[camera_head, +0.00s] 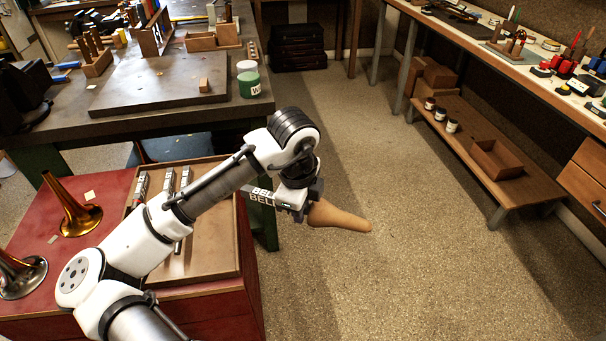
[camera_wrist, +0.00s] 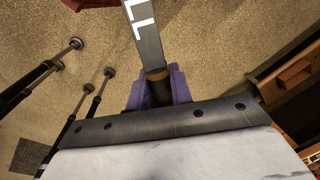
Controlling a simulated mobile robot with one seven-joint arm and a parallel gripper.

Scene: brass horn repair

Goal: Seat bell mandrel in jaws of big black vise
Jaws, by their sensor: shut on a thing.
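The bell mandrel, a tan tapered cone (camera_head: 340,216) with a flat grey bar marked "BELL" (camera_head: 262,194), is in my gripper (camera_head: 308,200). The cone points right and slightly down over open floor, and the bar sticks out left. In the wrist view the grey bar (camera_wrist: 146,38) runs up from between my purple fingers (camera_wrist: 157,92), which are shut on the mandrel. A bulky black thing (camera_head: 24,92), apparently the big black vise, stands at the left end of the dark workbench, cut off by the picture edge. Its jaws cannot be made out. The mandrel is well away from it.
A red cabinet (camera_head: 104,185) carries brass bells (camera_head: 75,212) and a wooden tray (camera_head: 222,262) of grey-ended tools. The dark workbench (camera_head: 130,118) holds a flat plate (camera_head: 160,92), a green jar (camera_head: 248,84) and wooden blocks. A long bench (camera_head: 480,38) stands at right. The floor between is clear.

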